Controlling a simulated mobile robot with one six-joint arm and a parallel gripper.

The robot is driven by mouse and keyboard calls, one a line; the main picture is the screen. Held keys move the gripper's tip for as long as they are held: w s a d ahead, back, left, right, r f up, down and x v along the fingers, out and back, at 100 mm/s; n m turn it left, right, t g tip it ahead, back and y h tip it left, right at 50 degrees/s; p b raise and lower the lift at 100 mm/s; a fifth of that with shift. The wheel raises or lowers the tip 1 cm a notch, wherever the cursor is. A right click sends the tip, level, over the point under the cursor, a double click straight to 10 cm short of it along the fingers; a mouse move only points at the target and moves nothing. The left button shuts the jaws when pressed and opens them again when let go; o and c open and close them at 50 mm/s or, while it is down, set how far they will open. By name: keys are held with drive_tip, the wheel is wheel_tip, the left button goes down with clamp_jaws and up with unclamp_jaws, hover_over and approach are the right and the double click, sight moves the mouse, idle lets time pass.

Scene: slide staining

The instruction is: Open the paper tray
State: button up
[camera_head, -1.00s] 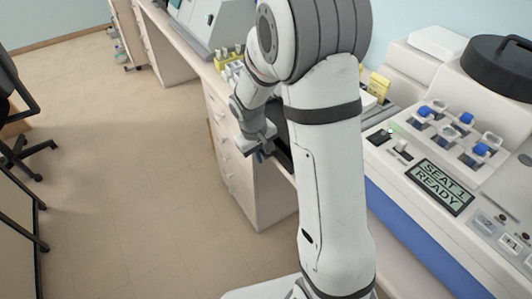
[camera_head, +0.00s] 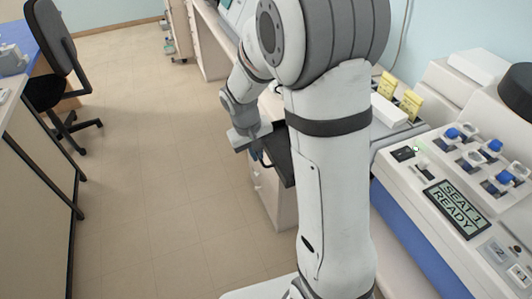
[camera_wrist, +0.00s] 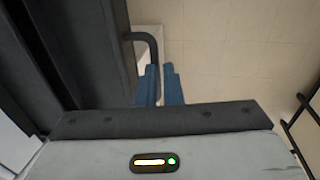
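The paper tray (camera_head: 282,158) is a dark, flat tray at the edge of the bench, partly hidden behind my arm. In the wrist view its dark body (camera_wrist: 95,45) fills the upper left, and its black bent handle (camera_wrist: 143,37) sticks out towards my fingers. My gripper (camera_wrist: 161,68) has blue fingers standing close together, with the handle's end running down between their tips. It looks shut on the handle. In the head view my gripper (camera_head: 258,155) is beside the tray's outer edge, over the floor side.
A stainer (camera_head: 415,172) with a screen reading "SEAT 1 READY" stands at the right. Yellow boxes (camera_head: 410,103) and a white box (camera_head: 388,110) are behind my arm. A black chair (camera_head: 55,60) is at upper left. The floor (camera_head: 165,160) between the benches is clear.

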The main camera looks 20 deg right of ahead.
drive_tip(key=shift+o, duration=0.7)
drive_tip(key=shift+w+a+f, duration=0.15)
drive_tip(key=shift+a+f, duration=0.1)
drive_tip(key=shift+f, duration=0.05)
drive_tip(key=shift+o, duration=0.4)
drive_tip(key=shift+s+d, duration=0.2)
drive_tip(key=shift+d, duration=0.15)
drive_tip(key=shift+a+f, duration=0.1)
drive_tip(key=shift+s+f, duration=0.1)
wheel_tip(320, 180, up, 9)
drive_tip(key=a+p, duration=0.1)
drive_tip(key=p, duration=0.4)
drive_tip(key=shift+a+p, duration=0.25)
drive_tip(key=shift+p, duration=0.1)
